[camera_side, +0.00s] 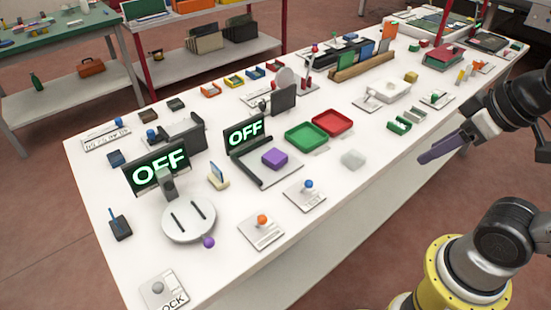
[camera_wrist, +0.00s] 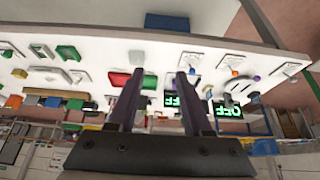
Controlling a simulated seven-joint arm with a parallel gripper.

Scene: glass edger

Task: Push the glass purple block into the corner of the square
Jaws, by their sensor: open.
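My gripper (camera_side: 422,158) is at the right in the side view, raised over the table's near right edge, well apart from the block. Its two purple-grey fingers are apart with nothing between them, as the wrist view also shows (camera_wrist: 160,78). In the wrist view I cannot make out the purple block clearly.
An OFF screen (camera_side: 246,132) stands behind the square. A blue-knobbed plate (camera_side: 305,194) lies in front.

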